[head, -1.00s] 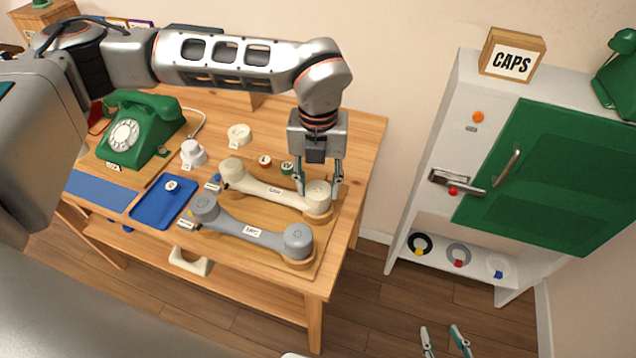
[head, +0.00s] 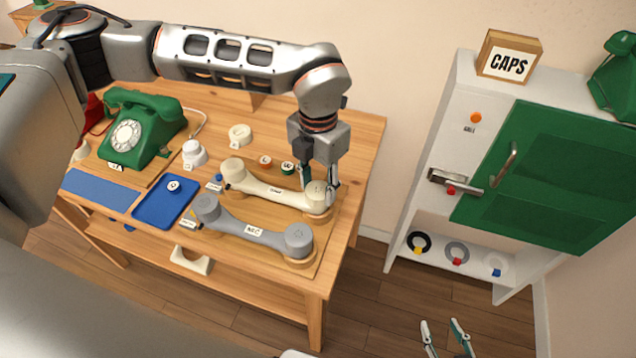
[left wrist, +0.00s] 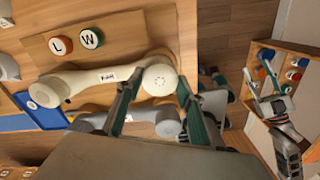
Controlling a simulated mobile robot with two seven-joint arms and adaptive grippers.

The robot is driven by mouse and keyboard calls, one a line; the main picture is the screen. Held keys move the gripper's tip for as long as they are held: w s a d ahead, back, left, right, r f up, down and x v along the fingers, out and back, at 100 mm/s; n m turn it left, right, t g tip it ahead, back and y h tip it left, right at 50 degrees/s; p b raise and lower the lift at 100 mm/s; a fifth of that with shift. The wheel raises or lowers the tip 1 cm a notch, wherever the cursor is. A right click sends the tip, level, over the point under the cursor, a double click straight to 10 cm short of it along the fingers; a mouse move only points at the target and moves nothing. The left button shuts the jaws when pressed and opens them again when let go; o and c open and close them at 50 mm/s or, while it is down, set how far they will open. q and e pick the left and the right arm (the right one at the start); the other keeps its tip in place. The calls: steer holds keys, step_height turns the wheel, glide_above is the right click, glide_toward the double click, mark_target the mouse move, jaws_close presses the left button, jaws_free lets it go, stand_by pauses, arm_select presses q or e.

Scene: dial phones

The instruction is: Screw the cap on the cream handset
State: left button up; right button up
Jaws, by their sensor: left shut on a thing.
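The cream handset (head: 262,189) lies in wooden rests on the bench, behind the grey handset (head: 250,232). A round cream cap (left wrist: 160,80) with small holes sits on its right end. My left gripper (head: 319,190) points down there, its fingers on opposite sides of the cap and shut on it; in the left wrist view (left wrist: 157,92) they also flank the cap. The fingers partly hide the cap in the head view, and its thread is hidden. The cream handset's left end (head: 232,167) is clear. My right gripper (head: 446,338) is open and empty, low at the bottom edge.
Two lettered caps (head: 288,168) lie behind the cream handset. A blue tray (head: 163,203) holding a small white piece, a white container (head: 193,153) and a green dial phone (head: 140,130) stand left. The cabinet (head: 550,180) with a green door is right, across open floor.

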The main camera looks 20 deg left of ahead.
arm_select(q)
steer(key=m+p, duration=0.1)
steer(key=m, duration=0.4)
steer(key=o, duration=1)
steer(key=shift+r+p, duration=0.75)
steer(key=shift+r, duration=0.6)
steer(key=shift+r+p, duration=1.1)
steer(key=shift+r, duration=1.1)
